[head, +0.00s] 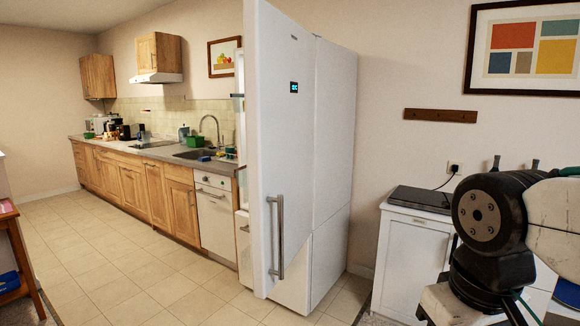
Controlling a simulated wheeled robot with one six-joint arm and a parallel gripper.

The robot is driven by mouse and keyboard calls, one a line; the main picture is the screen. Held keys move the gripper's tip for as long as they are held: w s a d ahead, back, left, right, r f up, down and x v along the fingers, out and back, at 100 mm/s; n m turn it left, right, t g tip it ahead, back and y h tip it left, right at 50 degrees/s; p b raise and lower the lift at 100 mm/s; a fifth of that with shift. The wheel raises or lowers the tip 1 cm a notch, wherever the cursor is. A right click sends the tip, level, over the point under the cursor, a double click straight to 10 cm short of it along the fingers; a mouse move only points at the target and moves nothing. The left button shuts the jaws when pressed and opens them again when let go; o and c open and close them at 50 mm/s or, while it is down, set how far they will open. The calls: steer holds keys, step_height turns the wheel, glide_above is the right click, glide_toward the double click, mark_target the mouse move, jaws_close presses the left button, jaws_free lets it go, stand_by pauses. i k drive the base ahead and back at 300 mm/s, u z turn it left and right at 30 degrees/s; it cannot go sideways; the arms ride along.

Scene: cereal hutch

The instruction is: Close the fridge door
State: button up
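The white fridge (335,150) stands right of the kitchen counter, against the back wall. Its tall door (290,150) stands open, swung out toward me, with its outer face turned to the right. The door carries a small dark display (294,87) and a long vertical metal handle (277,238) low near its free edge. A narrow strip of white shelf-like parts (238,105) shows left of the door edge; most of the fridge inside is hidden behind the door. My arm shows at the right, well apart from the door; my gripper is out of view.
A wooden table edge (8,215) is at far left. Tiled floor (130,270) between is clear.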

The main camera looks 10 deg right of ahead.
mark_target(279, 53)
steer(key=z, duration=0.1)
steer(key=i, duration=0.95)
steer(key=u, duration=0.4)
